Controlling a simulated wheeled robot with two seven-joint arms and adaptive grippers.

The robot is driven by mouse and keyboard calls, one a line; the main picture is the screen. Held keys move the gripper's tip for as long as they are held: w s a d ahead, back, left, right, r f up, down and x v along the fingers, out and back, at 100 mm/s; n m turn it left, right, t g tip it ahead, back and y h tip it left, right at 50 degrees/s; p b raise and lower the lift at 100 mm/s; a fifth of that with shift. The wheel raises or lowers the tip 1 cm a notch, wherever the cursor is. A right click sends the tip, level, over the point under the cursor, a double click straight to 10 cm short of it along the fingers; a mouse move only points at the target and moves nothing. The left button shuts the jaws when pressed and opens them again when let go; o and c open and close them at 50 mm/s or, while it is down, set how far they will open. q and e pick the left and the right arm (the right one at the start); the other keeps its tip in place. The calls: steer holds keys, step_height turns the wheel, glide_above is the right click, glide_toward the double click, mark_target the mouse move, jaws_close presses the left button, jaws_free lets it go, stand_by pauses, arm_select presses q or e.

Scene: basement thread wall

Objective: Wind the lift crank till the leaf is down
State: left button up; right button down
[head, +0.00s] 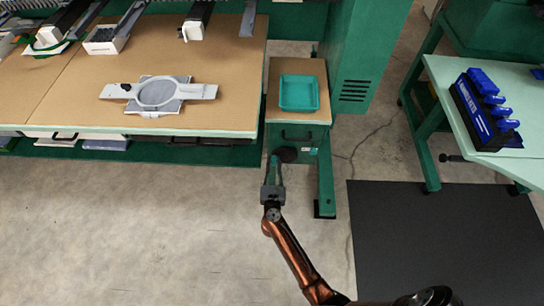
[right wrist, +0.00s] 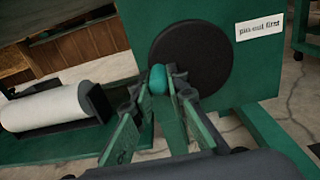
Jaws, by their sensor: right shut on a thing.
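The lift crank's round black disc (head: 287,154) is on the front of the green stand under the leaf. It fills the middle of the right wrist view (right wrist: 205,55), with a teal knob (right wrist: 157,80) at its lower left. My right gripper (head: 275,162) is shut on that knob, its fingertips (right wrist: 168,88) hiding part of it. The leaf (head: 297,112) is a small brown panel right of the big table and looks about level with its top. A teal tray (head: 298,93) lies on it. My left gripper is out of view.
A label reading "pin out first" (right wrist: 260,31) is right of the disc. The brown table (head: 60,100) holds a hoop frame (head: 157,92). A black mat (head: 430,240) and a workbench with a blue rack (head: 480,108) stand right. Bare floor lies in front.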

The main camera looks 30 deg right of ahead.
mark_target(282, 161)
steer(key=shift+h, duration=0.3)
steer(key=d+f+b, duration=0.1)
steer(key=s+d+f+b, duration=0.1)
steer(key=f, duration=0.1)
steer(key=shift+s+d+f, duration=0.15)
steer(key=shift+d+f, duration=0.05)
steer(key=shift+d, duration=0.2)
steer(key=c, duration=2.3)
jaws_free()
steer(key=shift+r, duration=0.15)
steer(key=shift+o, duration=1)
steer(key=shift+a+r, duration=0.1)
steer(key=shift+r, duration=0.1)
steer(key=shift+o, duration=1.1)
steer(key=shift+w+a, duration=0.2)
steer(key=shift+a, duration=0.15)
steer(key=shift+f, duration=0.1)
steer(key=shift+s+f+b, duration=0.1)
steer(key=shift+f+b, duration=0.35)
steer(key=shift+f, duration=0.05)
